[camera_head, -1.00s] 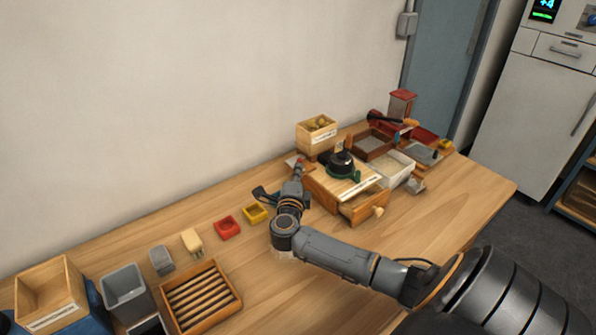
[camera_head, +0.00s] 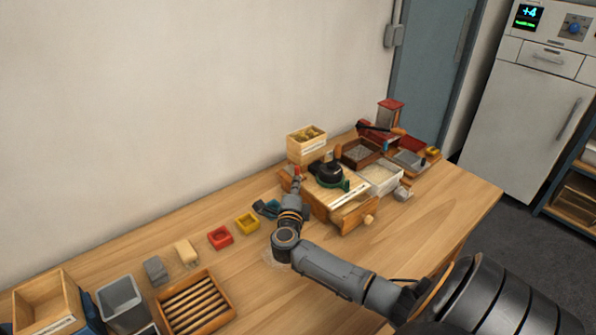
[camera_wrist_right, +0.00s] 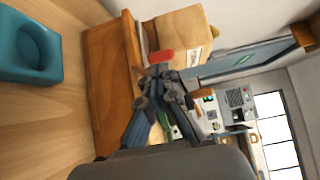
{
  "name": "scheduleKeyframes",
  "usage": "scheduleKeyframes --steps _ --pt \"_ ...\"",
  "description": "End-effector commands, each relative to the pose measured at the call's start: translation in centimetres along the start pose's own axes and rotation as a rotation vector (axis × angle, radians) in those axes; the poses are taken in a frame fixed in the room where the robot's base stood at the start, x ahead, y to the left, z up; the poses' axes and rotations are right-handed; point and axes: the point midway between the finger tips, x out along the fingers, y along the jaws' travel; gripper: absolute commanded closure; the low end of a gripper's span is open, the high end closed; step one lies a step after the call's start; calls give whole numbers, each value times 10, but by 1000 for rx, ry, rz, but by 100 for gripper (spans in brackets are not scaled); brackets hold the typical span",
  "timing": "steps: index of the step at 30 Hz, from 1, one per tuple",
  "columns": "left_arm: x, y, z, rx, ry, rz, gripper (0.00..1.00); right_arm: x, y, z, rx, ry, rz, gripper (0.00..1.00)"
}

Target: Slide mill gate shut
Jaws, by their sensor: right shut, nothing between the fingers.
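The mill (camera_head: 322,206) is a wooden box with a dark, green-rimmed top (camera_head: 329,175), standing on the table right of centre. A small red piece (camera_wrist_right: 160,57) shows at its left side, close to my fingertips in the wrist view; I cannot tell whether it is the gate's handle or whether the fingers touch it. My right gripper (camera_wrist_right: 160,76) is shut and empty, beside the mill's wooden side (camera_wrist_right: 112,80). The gate's position cannot be made out. My left gripper is out of view.
A drawer (camera_head: 354,214) stands partly open at the mill's front. A crate (camera_head: 306,140) is behind the mill, trays (camera_head: 380,178) to its right. A teal dish (camera_wrist_right: 30,50) lies near the gripper. Yellow (camera_head: 247,223) and red (camera_head: 220,237) dishes are left; the front right tabletop is clear.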

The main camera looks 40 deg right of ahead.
Motion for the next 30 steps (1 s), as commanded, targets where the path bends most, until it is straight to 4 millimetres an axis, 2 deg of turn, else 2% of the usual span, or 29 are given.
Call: scheduleKeyframes --steps 1,3,9,15,20,30 --pt "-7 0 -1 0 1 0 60 -6 -3 5 2 -2 3 100" --pt "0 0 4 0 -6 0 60 -22 3 5 3 -6 4 100" --pt "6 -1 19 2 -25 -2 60 -63 3 4 2 -4 4 100" --pt "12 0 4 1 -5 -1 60 -94 2 4 2 -4 3 100" --pt "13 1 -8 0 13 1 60 -104 0 4 0 -3 0 100" --pt "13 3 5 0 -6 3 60 -105 0 4 0 -4 0 100"
